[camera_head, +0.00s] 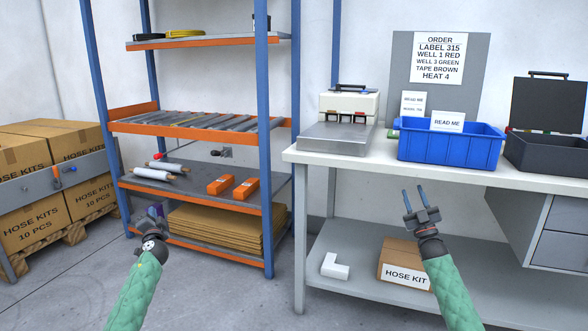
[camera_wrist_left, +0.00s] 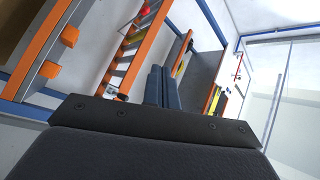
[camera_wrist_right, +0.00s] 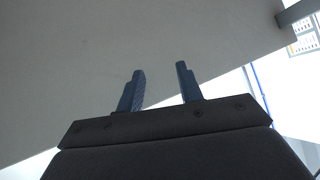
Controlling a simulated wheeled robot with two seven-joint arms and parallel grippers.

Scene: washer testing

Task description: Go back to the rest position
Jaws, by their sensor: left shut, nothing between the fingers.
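My left gripper (camera_head: 154,214) is in front of the lower part of the blue and orange shelf rack, at the left of the head view. In the left wrist view its two blue fingers (camera_wrist_left: 162,88) lie together, shut and empty. My right gripper (camera_head: 415,198) is in front of the workbench's lower space, below the tabletop edge in the head view. In the right wrist view its fingers (camera_wrist_right: 160,88) are apart with nothing between them. Both forearms, in green sleeves, reach up from the bottom of the head view.
The shelf rack (camera_head: 268,140) holds rollers, orange boxes and cardboard. The workbench (camera_head: 310,156) carries a grey machine (camera_head: 340,136), a blue bin (camera_head: 450,150) and a black case (camera_head: 545,156). A HOSE KIT box (camera_head: 395,262) sits on its lower shelf. Boxed pallets (camera_head: 40,190) stand left. Floor between is clear.

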